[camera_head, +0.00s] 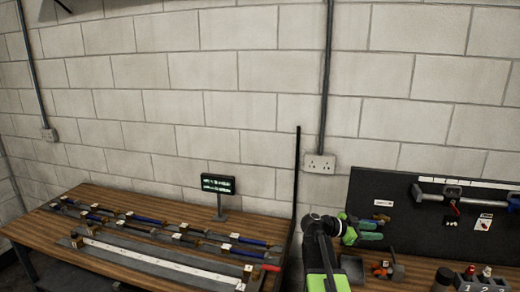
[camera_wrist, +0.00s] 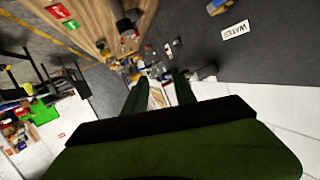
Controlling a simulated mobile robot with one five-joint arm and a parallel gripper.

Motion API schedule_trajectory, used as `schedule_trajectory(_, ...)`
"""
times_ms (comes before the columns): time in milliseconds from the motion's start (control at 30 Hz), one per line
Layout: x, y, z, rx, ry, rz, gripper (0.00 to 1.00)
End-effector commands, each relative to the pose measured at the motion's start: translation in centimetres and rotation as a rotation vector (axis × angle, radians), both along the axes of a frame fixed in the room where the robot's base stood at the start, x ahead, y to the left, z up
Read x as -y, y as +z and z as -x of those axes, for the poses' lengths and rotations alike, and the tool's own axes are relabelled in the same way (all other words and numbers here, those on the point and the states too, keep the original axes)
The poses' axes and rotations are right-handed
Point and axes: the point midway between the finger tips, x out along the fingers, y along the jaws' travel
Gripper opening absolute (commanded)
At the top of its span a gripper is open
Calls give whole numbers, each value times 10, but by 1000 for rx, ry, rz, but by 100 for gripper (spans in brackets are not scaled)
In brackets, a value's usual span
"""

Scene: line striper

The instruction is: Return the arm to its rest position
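My arm rises at the lower middle of the head view, black and green and bent at a dark joint. My gripper (camera_head: 376,230) points to the right, above the right workbench and in front of the black pegboard (camera_head: 400,190). Its two green fingers stand apart. In the wrist view my gripper (camera_wrist: 160,82) shows both fingers with a gap between them and nothing held. The tilted wrist view looks past the fingers to a cluttered surface farther off.
The left wooden bench (camera_head: 130,215) carries several striping bars and a long white strip (camera_head: 160,262). A small lit display (camera_head: 218,184) stands at its back. A thin black post (camera_head: 296,185) rises between the benches. A numbered holder (camera_head: 483,284) sits at far right.

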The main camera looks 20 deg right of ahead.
Motion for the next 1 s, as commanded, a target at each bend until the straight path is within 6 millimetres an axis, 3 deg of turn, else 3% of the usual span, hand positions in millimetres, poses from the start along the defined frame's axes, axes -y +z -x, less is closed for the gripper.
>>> schedule_trajectory(33,-39,-29,-11,-24,59,-72,32)
schedule_trajectory(133,-111,-75,-28,-116,184,-246,32)
schedule_trajectory(267,-209,-133,-33,-287,386,-484,32)
schedule_trajectory(367,-286,-173,-24,-452,586,-672,32)
schedule_trajectory(500,-390,-213,9,-724,981,-950,32)
schedule_trajectory(600,-434,-220,29,-877,1284,-1076,32)
schedule_trajectory(700,-453,-221,32,-983,1489,-1088,32)
schedule_trajectory(1000,-450,-221,33,-1075,1591,-1047,32)
